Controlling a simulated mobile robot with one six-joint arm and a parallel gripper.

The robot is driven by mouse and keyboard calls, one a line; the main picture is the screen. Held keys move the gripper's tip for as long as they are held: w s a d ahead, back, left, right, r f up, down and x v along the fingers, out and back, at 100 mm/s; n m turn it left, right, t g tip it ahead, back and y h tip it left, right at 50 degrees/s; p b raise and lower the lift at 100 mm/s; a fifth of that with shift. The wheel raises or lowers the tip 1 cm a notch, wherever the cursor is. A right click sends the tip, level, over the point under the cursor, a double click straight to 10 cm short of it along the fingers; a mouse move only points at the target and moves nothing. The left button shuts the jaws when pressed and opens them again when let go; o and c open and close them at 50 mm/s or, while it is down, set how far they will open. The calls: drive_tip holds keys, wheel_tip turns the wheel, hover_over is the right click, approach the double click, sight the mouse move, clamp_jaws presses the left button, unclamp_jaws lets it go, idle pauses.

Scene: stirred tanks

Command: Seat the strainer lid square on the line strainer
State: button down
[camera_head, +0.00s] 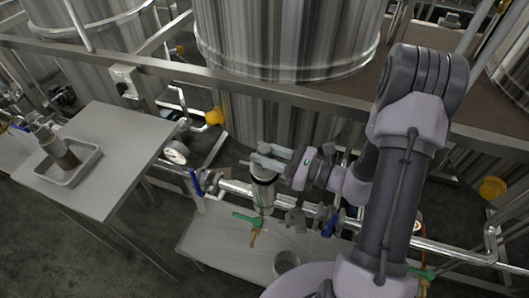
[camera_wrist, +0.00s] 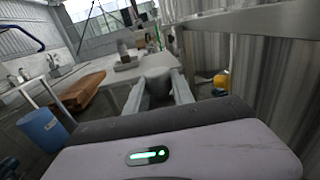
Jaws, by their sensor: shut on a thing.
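My gripper (camera_head: 272,157) reaches left from the wrist, just above the line strainer (camera_head: 263,190), an upright metal cylinder on the pipe run behind the low bench. Its two pale fingers (camera_wrist: 160,92) are shut on a grey rounded piece, the strainer lid (camera_wrist: 157,72), which shows between the fingertips in the wrist view. In the head view the fingers largely cover the lid and the strainer's top rim. I cannot tell whether the lid touches the rim or sits level. The strainer does not show clearly in the wrist view.
A grey table (camera_head: 125,135) on the left carries a tray (camera_head: 90,170) with a jar in it. A pressure gauge (camera_head: 176,153), blue-handled valves (camera_head: 195,182) and a green-handled valve (camera_head: 247,218) stand close around the strainer. A steel rail (camera_head: 235,83) and large tank lie behind.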

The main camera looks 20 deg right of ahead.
drive_tip(key=shift+f+b, duration=0.3)
drive_tip(key=shift+b, duration=0.05)
idle(0.3)
